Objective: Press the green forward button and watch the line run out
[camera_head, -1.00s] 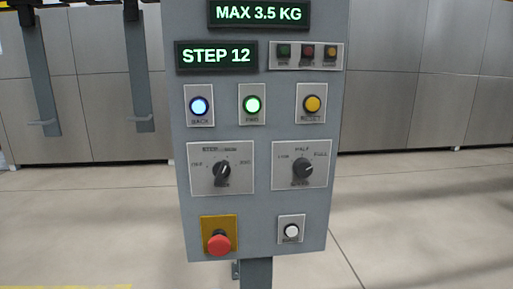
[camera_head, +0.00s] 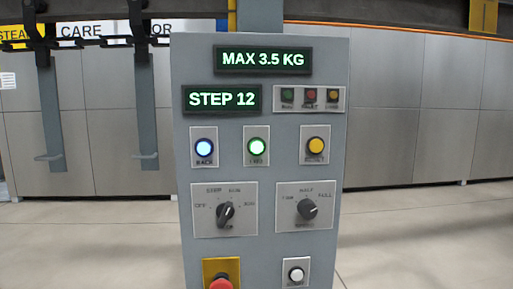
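The green forward button (camera_head: 257,146) sits on the grey control panel (camera_head: 268,270), in the top button row between a blue back button (camera_head: 204,147) and a yellow reset button (camera_head: 316,145). The green and blue buttons glow. A display (camera_head: 222,99) reads STEP 12, and one above it (camera_head: 263,60) reads MAX 3.5 KG. Neither of my grippers shows in the head view. The line's chain (camera_head: 100,43) with hanging hooks (camera_head: 140,110) runs at the upper left.
Two rotary knobs, left (camera_head: 225,214) and right (camera_head: 307,209), sit below the buttons. A red mushroom button (camera_head: 221,284) and a white button (camera_head: 296,274) are at the bottom. Metal cabinets (camera_head: 420,120) stand behind, with open floor (camera_head: 430,240) before them.

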